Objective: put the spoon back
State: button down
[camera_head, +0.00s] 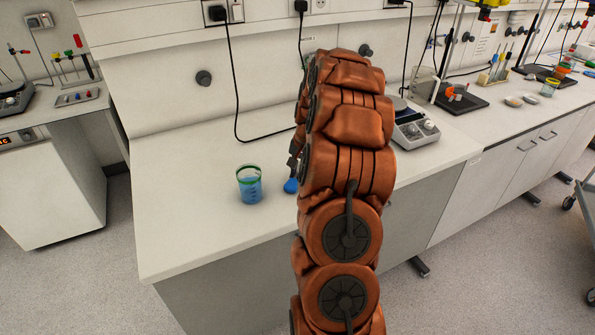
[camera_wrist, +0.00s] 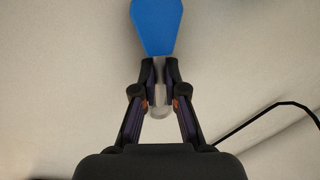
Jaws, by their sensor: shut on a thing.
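The spoon (camera_wrist: 157,27) shows in the wrist view as a wide blue end beyond my fingertips, with a pale, narrow part between the fingers. My gripper (camera_wrist: 160,68) is shut on this narrow part. The blue end runs out of the top of the wrist view. In the head view, a small blue piece of the spoon (camera_head: 290,186) shows at the left edge of my arm, over the white bench (camera_head: 190,235). My arm hides most of the gripper there. I cannot tell whether the spoon touches the bench.
A clear beaker with a green rim and blue contents (camera_head: 249,184) stands left of my arm. A black cable (camera_head: 236,100) hangs from the wall onto the bench. The bench's front left is clear.

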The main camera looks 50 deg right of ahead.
jog(key=shift+f, duration=0.15)
jog(key=c, duration=1.2)
grip_release()
jog(key=r+b, duration=0.1)
jog(key=r, duration=0.3)
jog(key=s+r+b, duration=0.1)
jog(key=r, duration=0.3)
jog(key=s+d+r+b, duration=0.1)
jog(key=r+b, duration=0.1)
jog(key=r, duration=0.2)
jog(key=s+a+r+n+g, duration=0.1)
jog(key=s+a+n, duration=0.2)
jog(key=a, duration=1)
jog(key=s+a+n+g, duration=0.1)
jog(key=s+a+n, duration=0.3)
jog(key=a, duration=0.9)
jog(key=s+a+f+n, duration=0.2)
jog(key=s+a, duration=0.1)
jog(key=s, duration=0.3)
jog(key=s+a+f+n+g, duration=0.1)
jog(key=s+a+f+n, duration=0.1)
jog(key=s+a, duration=0.2)
jog(key=s+a+f+n+h, duration=0.1)
jog(key=s+a, duration=0.3)
jog(key=s, duration=0.6)
jog(key=shift+s+a+f+n+g, duration=0.25)
jog(key=shift+f+n+g, duration=0.15)
jog(key=shift+f, duration=0.15)
